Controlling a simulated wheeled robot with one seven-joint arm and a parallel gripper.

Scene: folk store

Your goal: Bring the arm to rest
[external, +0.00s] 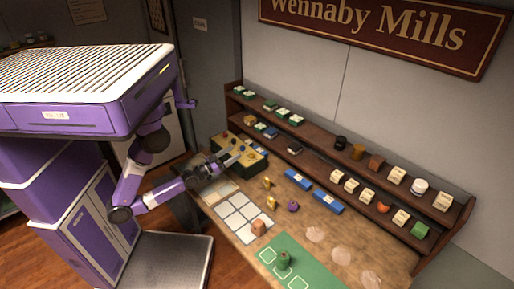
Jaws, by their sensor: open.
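My arm is purple and grey and reaches from my body over the left end of the wooden counter (312,232). My gripper (233,156) points right, above the counter near a tan box (252,172) with small coloured knobs or items on top. It is open, and I see nothing held between the fingers. Whether the fingers touch the box is too small to tell.
A white grid sheet (243,217) and a green mat (302,270) lie on the counter. Yellow pieces, a purple piece (292,206) and blue packets (328,202) lie near the middle. A two-tier shelf (322,164) with small goods runs along the back.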

